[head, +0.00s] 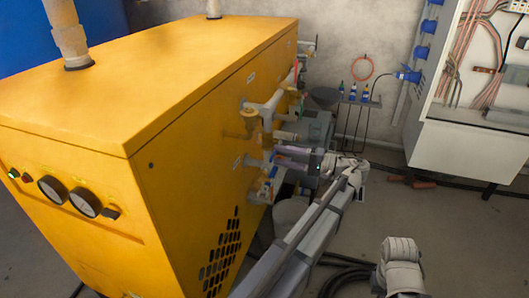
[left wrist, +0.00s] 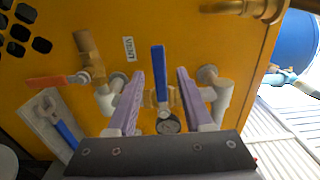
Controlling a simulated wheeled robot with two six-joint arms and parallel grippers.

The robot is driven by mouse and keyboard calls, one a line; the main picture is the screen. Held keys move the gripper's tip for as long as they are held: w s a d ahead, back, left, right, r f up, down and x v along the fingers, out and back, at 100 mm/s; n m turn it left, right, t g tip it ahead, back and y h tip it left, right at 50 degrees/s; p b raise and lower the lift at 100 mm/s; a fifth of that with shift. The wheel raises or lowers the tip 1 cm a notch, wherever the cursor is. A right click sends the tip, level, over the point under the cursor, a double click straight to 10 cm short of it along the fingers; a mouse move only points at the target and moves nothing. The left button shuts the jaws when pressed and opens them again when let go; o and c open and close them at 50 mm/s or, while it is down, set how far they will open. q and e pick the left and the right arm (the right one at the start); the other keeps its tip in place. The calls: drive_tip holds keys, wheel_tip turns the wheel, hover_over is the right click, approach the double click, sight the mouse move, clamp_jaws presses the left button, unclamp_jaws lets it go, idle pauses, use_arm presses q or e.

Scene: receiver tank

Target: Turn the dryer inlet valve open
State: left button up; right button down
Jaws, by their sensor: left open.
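The yellow dryer cabinet (head: 190,150) fills the left of the head view, with valves and pipes on its right side. In the left wrist view a blue lever handle (left wrist: 158,72) stands upright in the picture, on a brass valve body (left wrist: 150,98) between two white pipe elbows. No label I can read names it as the dryer inlet valve. My left gripper (head: 292,158) is open in front of this side. In the left wrist view its two lilac fingers (left wrist: 160,98) stand either side of the blue handle, with gaps visible. My right gripper's jaws are not visible.
A round gauge (left wrist: 168,123) sits below the valve. An orange-red lever (left wrist: 55,82) and a blue-handled tool on a pale plate (left wrist: 48,122) are at left. A brass pipe (left wrist: 235,8) crosses the top right. An open electrical cabinet (head: 465,145) stands at right.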

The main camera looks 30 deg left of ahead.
use_arm(q)
drive_tip(key=shift+x, duration=3.05)
drive_tip(key=shift+c, duration=0.3)
clamp_jaws()
